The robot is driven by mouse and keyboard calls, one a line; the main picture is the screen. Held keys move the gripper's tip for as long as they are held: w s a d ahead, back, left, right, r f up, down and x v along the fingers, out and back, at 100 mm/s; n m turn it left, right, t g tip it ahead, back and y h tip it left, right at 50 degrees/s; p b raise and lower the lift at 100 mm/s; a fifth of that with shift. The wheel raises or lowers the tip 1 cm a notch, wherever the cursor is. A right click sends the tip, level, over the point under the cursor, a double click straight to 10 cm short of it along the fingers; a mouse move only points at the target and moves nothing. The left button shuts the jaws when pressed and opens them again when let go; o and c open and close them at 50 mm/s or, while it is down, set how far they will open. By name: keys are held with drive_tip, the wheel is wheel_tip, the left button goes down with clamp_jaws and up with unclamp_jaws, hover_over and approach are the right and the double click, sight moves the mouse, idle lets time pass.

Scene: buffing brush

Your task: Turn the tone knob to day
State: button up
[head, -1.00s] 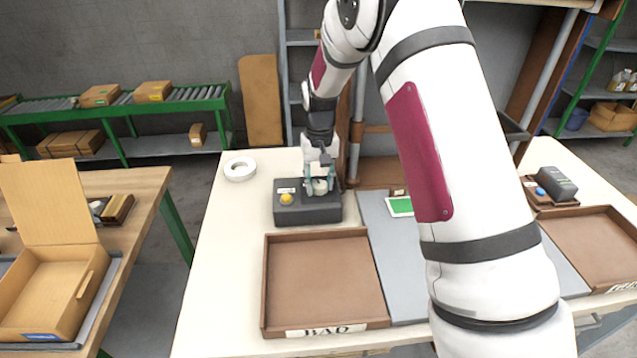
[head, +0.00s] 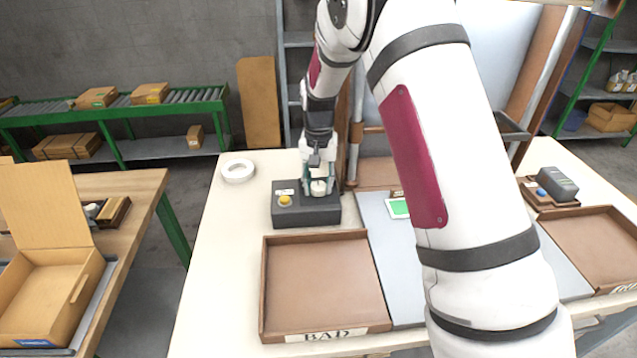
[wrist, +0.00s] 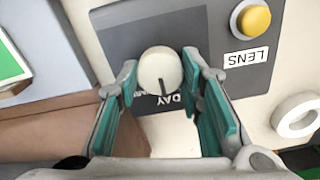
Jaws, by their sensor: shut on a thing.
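The dark grey control box (head: 290,213) stands at the back of the pale table. Its round white tone knob (wrist: 160,70) has a dark pointer line. In the wrist view the line points to the lower edge of the knob, close to the printed DAY label (wrist: 178,99). Another label left of DAY is partly hidden. My gripper (wrist: 161,72) is shut on the knob, with one teal-padded finger on each side. In the head view my gripper (head: 318,186) comes down from above on the box's right part, and the knob (head: 319,187) shows between the fingers.
A yellow button (wrist: 256,20) marked LENS is on the same box. A white ring (head: 238,171) lies behind left. The brown BAD tray (head: 318,285) is in front, and a green-screened item (head: 399,208) lies to the right. The table's left side is clear.

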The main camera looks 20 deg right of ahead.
sight(318, 185)
drive_tip(key=o, duration=1.2)
drive_tip(key=shift+c, duration=0.2)
drive_tip(key=shift+r, duration=0.1)
wheel_tip(318, 185, up, 12)
